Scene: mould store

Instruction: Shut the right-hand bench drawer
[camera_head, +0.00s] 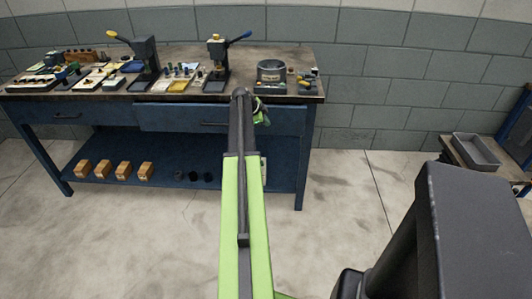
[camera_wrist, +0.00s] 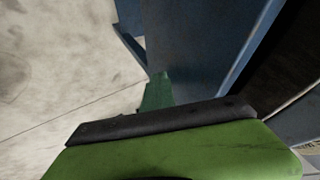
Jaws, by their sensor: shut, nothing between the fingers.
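The right-hand bench drawer (camera_head: 175,117) is a blue front with a dark handle under the worktop. In the head view its left end stands a little forward of the left drawer (camera_head: 60,115), so it looks slightly open. My gripper (camera_head: 262,115) is at the right part of this drawer front, partly hidden behind my green arm. In the wrist view my gripper's green fingertip (camera_wrist: 157,92) is shut and empty, close against a blue bench surface (camera_wrist: 190,45). I cannot tell whether it touches. The drawer's right end is partly hidden by my arm.
The worktop (camera_head: 325,98) carries hand presses, trays and a round pot (camera_head: 271,72). Wooden blocks (camera_head: 123,170) and dark cups sit on the lower shelf (camera_head: 100,187). A grey tray (camera_head: 477,150) lies on a table at right. The floor in front is clear.

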